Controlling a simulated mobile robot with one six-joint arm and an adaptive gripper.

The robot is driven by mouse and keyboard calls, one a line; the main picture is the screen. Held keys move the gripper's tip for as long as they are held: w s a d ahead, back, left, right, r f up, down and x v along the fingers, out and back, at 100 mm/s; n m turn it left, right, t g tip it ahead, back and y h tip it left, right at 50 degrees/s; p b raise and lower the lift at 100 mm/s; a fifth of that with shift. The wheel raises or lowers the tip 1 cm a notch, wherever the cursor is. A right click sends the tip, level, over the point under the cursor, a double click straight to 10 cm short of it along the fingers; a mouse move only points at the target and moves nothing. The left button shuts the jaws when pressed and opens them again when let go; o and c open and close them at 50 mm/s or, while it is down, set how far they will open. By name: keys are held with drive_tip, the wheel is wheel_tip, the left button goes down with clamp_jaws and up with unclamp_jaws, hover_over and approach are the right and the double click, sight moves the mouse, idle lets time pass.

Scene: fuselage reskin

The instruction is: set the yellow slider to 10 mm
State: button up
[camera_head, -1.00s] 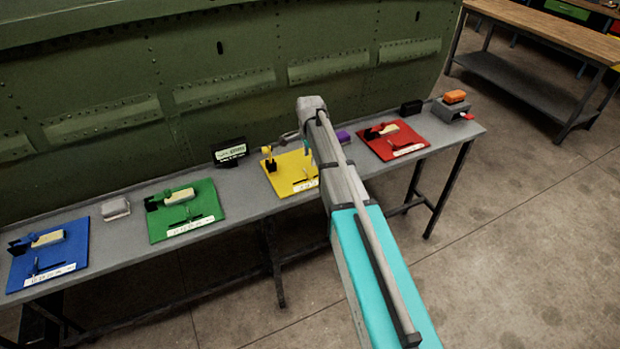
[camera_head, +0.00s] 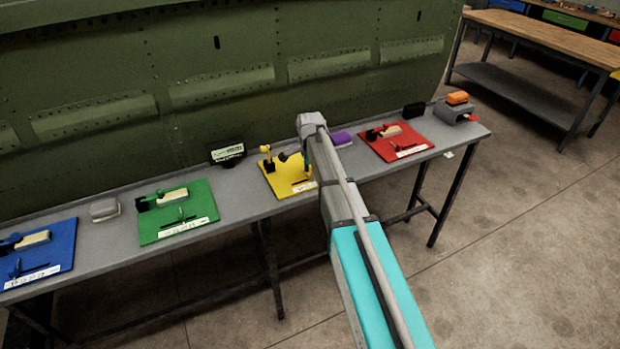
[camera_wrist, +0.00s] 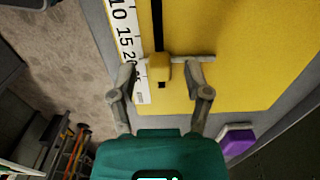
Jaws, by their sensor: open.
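The yellow slider (camera_wrist: 159,69) is a small yellow block on the dark slot of the yellow board (camera_wrist: 225,35), which also shows in the head view (camera_head: 275,179). A white printed scale (camera_wrist: 125,38) runs beside the slot. Its marks 10, 15 and 20 show, and the slider is down past the 20, near the strip's lower end. My gripper (camera_wrist: 168,63) is open in the wrist view, with one finger on each side of the slider. I cannot tell whether either finger touches it. In the head view my arm hides part of the board.
The bench also holds a green board (camera_head: 160,225), a blue board (camera_head: 60,245) and a red board (camera_head: 410,150). A dark display (camera_head: 227,151) stands behind the yellow board. A purple object (camera_head: 341,138) lies close to the arm. The green fuselage panel (camera_head: 110,75) rises behind the bench.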

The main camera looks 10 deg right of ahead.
drive_tip(key=shift+f, duration=0.35)
clamp_jaws()
idle(0.3)
